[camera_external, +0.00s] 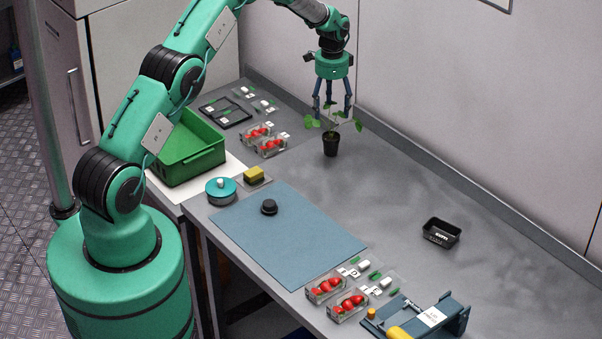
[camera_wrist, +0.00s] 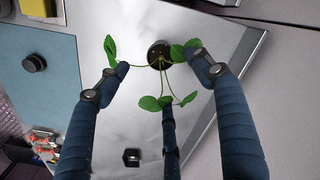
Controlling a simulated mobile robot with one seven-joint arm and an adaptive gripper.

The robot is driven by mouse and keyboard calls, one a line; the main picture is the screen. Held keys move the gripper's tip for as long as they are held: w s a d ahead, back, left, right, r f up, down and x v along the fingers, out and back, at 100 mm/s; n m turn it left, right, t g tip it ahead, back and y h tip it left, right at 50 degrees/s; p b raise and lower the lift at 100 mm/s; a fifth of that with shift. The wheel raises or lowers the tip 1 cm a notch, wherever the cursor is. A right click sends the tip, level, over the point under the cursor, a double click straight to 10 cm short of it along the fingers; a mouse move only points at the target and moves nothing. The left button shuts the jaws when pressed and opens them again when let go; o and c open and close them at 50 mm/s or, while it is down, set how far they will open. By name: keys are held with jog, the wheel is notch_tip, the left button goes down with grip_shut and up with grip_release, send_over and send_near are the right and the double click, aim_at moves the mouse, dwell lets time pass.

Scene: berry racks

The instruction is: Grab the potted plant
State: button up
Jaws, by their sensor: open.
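The potted plant (camera_external: 331,143) stands upright on the grey table near the back wall, a small black pot with green leaves on thin stems. In the wrist view its dark pot (camera_wrist: 158,52) shows beyond the fingers, with leaves spread around and between them. My gripper (camera_external: 332,112) points down right above the plant, its blue fingers at leaf height. It is open in the wrist view (camera_wrist: 160,85), with the fingers apart around the stems and some leaves close to or touching the fingertips. The pot is below the fingertips.
Clear boxes of red berries (camera_external: 271,147) stand left of the plant, with a green crate (camera_external: 188,150) beyond. A blue mat (camera_external: 285,240) carries a black knob (camera_external: 269,207). A black tray (camera_external: 441,232) stands to the right. The table around the pot is clear; the wall is close behind.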

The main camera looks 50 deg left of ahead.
aim_at(331, 136)
jog(key=shift+f+p, duration=0.35)
jog(key=shift+f, duration=3.15)
jog(key=shift+f, duration=0.2)
jog(key=shift+w+d+f+p, duration=0.1)
jog(key=shift+f+p, duration=0.55)
jog(key=shift+f, duration=1.75)
jog(key=c, duration=1.3)
jog(key=shift+r, duration=0.2)
